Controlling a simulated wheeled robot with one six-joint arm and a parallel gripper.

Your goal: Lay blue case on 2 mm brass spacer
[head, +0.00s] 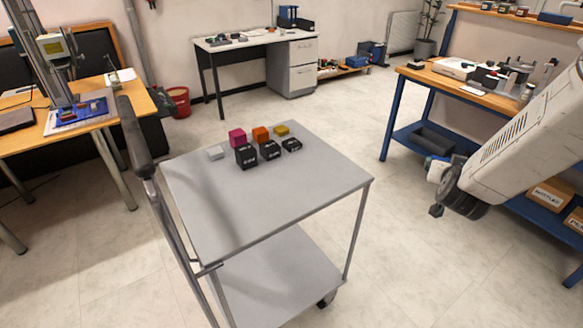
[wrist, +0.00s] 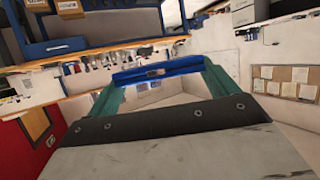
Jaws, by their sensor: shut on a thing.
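My gripper (wrist: 160,80) shows in the wrist view with its teal fingers shut on a blue thing, seen edge-on as a flat bar, which I take for the blue case (wrist: 135,77). A small brownish patch shows at its middle. In the head view my arm comes in from the right, and the held case cannot be made out there. The laser marker (head: 54,48) stands on the wooden table at the left. I cannot tell whether one is the 2 mm brass spacer.
A grey cart (head: 250,205) stands in front, with magenta (head: 237,138), orange and yellow blocks, black labelled boxes and a small pale block. A wooden workbench (head: 440,80) with blue legs is at the right. Open floor lies between cart and benches.

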